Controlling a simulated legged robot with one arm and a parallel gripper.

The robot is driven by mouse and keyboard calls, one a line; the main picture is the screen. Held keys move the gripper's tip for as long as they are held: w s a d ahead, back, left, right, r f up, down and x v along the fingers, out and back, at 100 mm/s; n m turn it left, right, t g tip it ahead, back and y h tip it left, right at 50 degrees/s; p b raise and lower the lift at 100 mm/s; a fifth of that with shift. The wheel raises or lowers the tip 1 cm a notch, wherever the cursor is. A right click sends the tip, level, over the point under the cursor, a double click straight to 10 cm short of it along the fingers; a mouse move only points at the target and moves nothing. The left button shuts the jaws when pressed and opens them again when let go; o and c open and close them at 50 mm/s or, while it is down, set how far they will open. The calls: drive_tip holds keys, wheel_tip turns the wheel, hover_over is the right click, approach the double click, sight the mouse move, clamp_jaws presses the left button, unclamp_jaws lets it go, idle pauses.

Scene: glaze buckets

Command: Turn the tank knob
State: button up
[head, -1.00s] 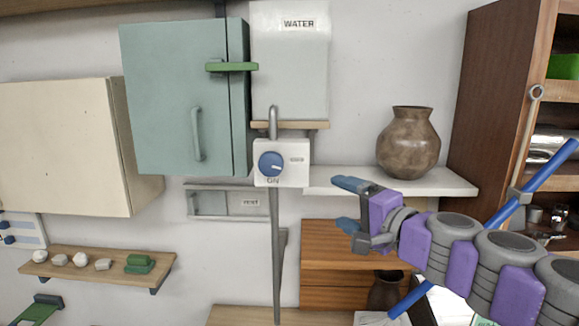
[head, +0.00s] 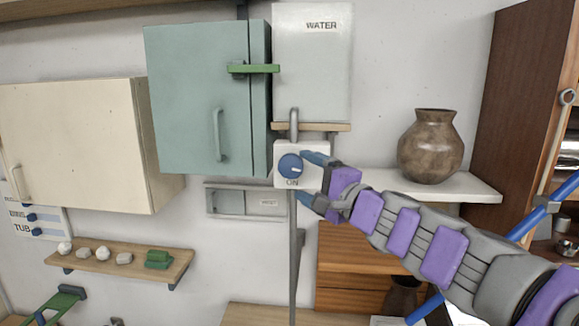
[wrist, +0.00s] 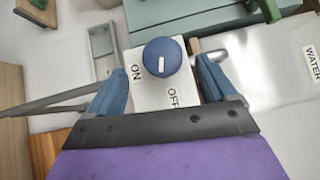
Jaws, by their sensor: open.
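The tank knob (head: 291,166) is a round blue dial with a white pointer mark on a white plate (head: 283,149), below the white WATER tank (head: 312,75). In the wrist view the knob (wrist: 162,57) sits between and beyond my fingertips, its pointer running along the picture's vertical. The words ON and OFF show on the plate (wrist: 152,94). My gripper (head: 312,180) is open, its blue fingers spread at the plate's right side in the head view. In the wrist view my gripper (wrist: 158,85) has one finger on each side of the plate. I cannot tell whether a finger touches it.
A teal cabinet (head: 190,100) with a green bar (head: 254,69) stands left of the tank. A brown vase (head: 430,147) stands on a white shelf (head: 470,186) to the right. A grey pipe (head: 293,255) runs down below the plate.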

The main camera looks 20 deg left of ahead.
sight(293, 170)
drive_tip(key=p+x, duration=0.1)
drive_tip(key=x, duration=0.4)
drive_tip(key=shift+w+a, duration=0.2)
drive_tip(key=shift+w, duration=0.05)
drive_tip(key=shift+w+a+r, duration=0.1)
drive_tip(key=shift+a, duration=0.25)
drive_tip(key=c, duration=1)
drive_tip(key=shift+p, duration=0.35)
drive_tip(key=shift+n+g, duration=0.3)
drive_tip(key=o, duration=0.8)
drive_tip(key=shift+o, duration=1)
drive_tip(key=shift+a, duration=0.1)
